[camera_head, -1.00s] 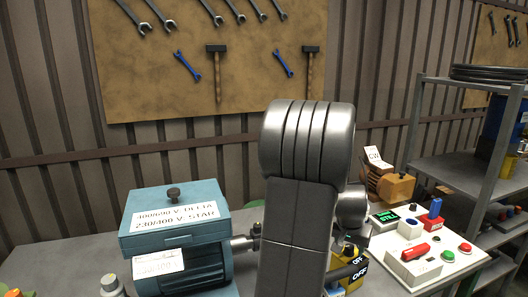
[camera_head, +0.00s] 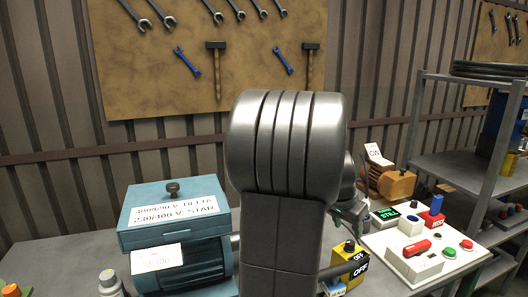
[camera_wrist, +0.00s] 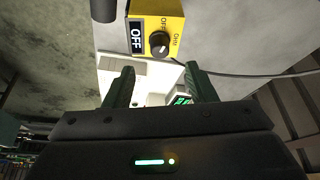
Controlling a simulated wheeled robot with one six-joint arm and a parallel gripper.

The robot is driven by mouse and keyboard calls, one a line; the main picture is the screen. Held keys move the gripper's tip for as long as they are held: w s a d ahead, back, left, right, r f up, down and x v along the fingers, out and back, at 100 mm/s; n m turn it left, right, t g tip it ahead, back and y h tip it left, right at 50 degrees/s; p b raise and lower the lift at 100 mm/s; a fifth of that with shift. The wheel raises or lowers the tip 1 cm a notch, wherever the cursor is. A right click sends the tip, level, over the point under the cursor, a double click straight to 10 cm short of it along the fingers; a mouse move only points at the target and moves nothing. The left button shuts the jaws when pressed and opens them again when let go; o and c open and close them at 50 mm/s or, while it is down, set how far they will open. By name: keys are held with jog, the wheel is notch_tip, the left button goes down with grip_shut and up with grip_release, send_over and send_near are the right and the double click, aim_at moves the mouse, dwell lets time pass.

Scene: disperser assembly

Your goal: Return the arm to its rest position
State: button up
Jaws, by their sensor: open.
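My arm rises in the middle of the head view and hides part of the bench behind it. My gripper (camera_head: 350,212) shows partly at the arm's right side, above the bench. In the wrist view my gripper (camera_wrist: 160,88) has its two green fingers apart with nothing between them. Beyond the fingers is a yellow switch box (camera_wrist: 178,40) with a black knob and an OFF label. The same yellow box (camera_head: 347,262) stands on the bench in the head view, below my gripper and apart from it.
A teal motor (camera_head: 180,265) with a labelled terminal box sits left of my arm. A white control panel (camera_head: 420,262) with buttons and a red switch lies at the right. A metal shelf (camera_head: 460,160) is at the far right.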

jog(key=shift+v, duration=1.85)
